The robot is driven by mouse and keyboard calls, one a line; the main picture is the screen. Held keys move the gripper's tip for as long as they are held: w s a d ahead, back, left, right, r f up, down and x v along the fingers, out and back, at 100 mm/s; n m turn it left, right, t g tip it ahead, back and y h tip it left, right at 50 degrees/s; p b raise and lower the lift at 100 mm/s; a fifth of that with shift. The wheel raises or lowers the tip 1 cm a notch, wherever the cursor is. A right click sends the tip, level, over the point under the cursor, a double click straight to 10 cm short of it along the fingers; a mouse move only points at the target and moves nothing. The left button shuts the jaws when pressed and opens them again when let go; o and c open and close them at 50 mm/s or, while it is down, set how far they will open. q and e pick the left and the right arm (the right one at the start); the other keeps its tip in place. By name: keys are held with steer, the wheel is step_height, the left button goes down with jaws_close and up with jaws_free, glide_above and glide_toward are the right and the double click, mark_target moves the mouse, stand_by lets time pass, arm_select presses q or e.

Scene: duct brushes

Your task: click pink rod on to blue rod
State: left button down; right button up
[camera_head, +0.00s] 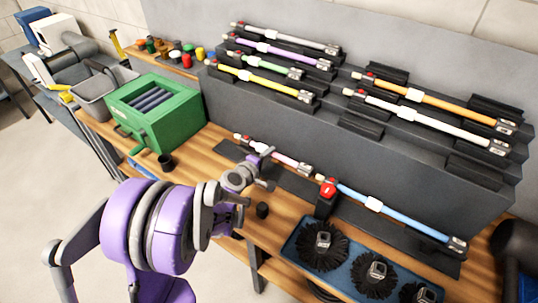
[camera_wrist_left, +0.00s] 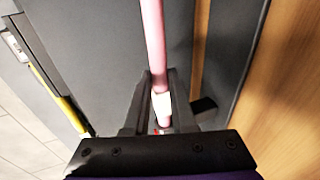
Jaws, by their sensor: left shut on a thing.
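The pink rod (camera_head: 285,159) lies lengthwise over a dark holder on the bench, with a white collar, a red mark near its left end and a grey fitting at its right end. My left gripper (camera_head: 263,157) is shut on it; in the left wrist view, the pink rod (camera_wrist_left: 153,45) runs between the two fingers (camera_wrist_left: 160,105), which sit at its white collar. The blue rod (camera_head: 402,220) lies to the right, roughly in line, with a white collar and a grey fitting at its far right end. A gap separates the rods. My right gripper is not in view.
A red-topped black fixture (camera_head: 326,190) stands at the blue rod's left end. A blue tray (camera_head: 345,268) with black round brushes lies in front. A stepped grey rack (camera_head: 440,165) behind holds several coloured rods. A green box (camera_head: 170,125) stands left.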

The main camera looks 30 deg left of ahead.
arm_select(q)
steer(key=shift+s+f, duration=0.1)
steer(key=shift+f, duration=0.1)
steer(key=shift+d, duration=0.4)
stand_by(0.3)
steer(key=shift+d, duration=0.4)
steer(key=shift+s+d+b, duration=0.15)
steer(key=shift+d+b, duration=0.45)
steer(key=shift+d, duration=0.8)
steer(key=c, duration=0.7)
jaws_free()
steer(key=shift+o, duration=0.2)
steer(key=v, duration=1.1)
steer(key=shift+p, duration=0.4)
steer(key=shift+d, duration=0.1)
